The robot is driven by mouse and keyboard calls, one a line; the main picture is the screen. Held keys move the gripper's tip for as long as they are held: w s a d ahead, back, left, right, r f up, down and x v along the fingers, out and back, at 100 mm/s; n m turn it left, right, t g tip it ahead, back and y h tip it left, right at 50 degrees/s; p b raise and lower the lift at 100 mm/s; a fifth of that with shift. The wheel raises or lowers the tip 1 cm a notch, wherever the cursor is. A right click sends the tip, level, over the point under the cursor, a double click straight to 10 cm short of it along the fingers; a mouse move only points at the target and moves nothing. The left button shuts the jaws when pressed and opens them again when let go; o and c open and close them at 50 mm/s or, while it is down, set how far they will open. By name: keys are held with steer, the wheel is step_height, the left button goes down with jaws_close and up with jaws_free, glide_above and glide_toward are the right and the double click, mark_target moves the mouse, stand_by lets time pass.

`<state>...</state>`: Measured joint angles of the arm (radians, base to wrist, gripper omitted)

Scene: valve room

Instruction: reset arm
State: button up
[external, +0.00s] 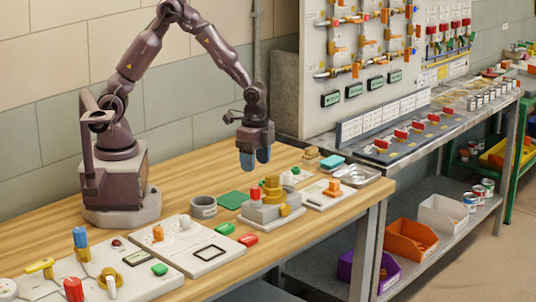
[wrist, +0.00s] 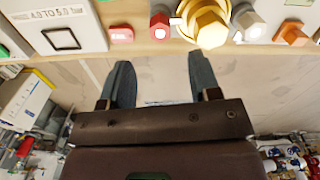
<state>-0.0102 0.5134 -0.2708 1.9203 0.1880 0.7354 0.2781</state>
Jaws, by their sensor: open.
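My arm rises from its base at the back left of the wooden table (external: 180,178) and bends over, with the hand hanging down. My gripper (external: 255,159) points down above the table, behind the grey block with the brass valve fitting (external: 272,190). In the wrist view my gripper (wrist: 160,68) has its two blue-grey fingers spread apart with nothing between them. The brass hex fitting (wrist: 208,22) shows beyond the right finger in that view.
A grey cup (external: 203,207), a green mat (external: 231,200) and a metal tray (external: 356,176) lie on the table. White panels (external: 190,245) with small parts fill the front left. A valve board (external: 360,50) stands behind the side bench. Orange (external: 411,240) and purple bins sit low.

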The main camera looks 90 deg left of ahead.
steer(key=s+a+r+n+t, duration=0.2)
steer(key=s+a+r+n, duration=0.1)
steer(key=s+r, duration=0.6)
steer(key=s+a+r+n+t, duration=0.3)
steer(key=s+a+r+n, duration=0.1)
steer(key=s+r, duration=0.5)
steer(key=shift+a+r+t, duration=0.3)
steer(key=shift+a+r, duration=0.15)
steer(key=shift+a, duration=0.15)
steer(key=shift+a+n, duration=0.1)
steer(key=shift+n, duration=0.2)
stand_by(0.4)
